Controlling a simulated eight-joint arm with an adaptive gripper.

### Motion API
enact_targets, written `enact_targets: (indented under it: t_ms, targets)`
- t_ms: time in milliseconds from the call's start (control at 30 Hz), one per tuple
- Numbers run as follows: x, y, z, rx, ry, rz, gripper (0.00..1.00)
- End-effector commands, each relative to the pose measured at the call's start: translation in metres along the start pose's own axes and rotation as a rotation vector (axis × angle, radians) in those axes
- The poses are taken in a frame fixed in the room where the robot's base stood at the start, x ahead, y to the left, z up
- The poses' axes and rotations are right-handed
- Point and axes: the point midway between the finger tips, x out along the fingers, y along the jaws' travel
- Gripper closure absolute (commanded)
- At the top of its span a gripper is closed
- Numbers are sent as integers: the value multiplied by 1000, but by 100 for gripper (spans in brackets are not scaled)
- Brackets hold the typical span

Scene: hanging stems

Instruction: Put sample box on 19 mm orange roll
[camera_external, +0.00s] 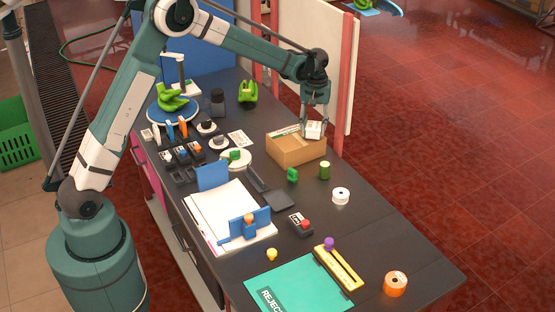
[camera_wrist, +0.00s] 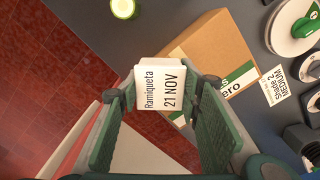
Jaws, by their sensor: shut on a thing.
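My gripper (camera_external: 315,115) is shut on a small white sample box (camera_external: 314,130). In the wrist view the sample box (camera_wrist: 162,90) sits between the fingers of my gripper (camera_wrist: 165,95), its label reading "Ramiqueta 21 NOV". The sample box appears at the right end of an open-looking cardboard carton (camera_external: 296,150); its exact height over the carton is hard to tell. The orange roll (camera_external: 396,284), with a pale centre, lies at the table's near right, far from my gripper. The roll is outside the wrist view.
A white roll (camera_external: 341,196), green cylinder (camera_external: 325,170) and small green item (camera_external: 293,175) stand between the carton and the orange roll. Bare dark tabletop (camera_external: 390,230) surrounds the roll.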

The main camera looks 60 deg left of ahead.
Motion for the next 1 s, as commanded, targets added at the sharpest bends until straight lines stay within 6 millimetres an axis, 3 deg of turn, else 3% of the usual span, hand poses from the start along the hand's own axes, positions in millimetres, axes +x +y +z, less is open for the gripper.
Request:
enact_targets:
  t_ms: [100,400,1000]
  targets:
    - [-2,34,26,51,0,0,78]
    - [-6,106,93,168,0,0,78]
    - [-15,229,250,405,0,0,78]
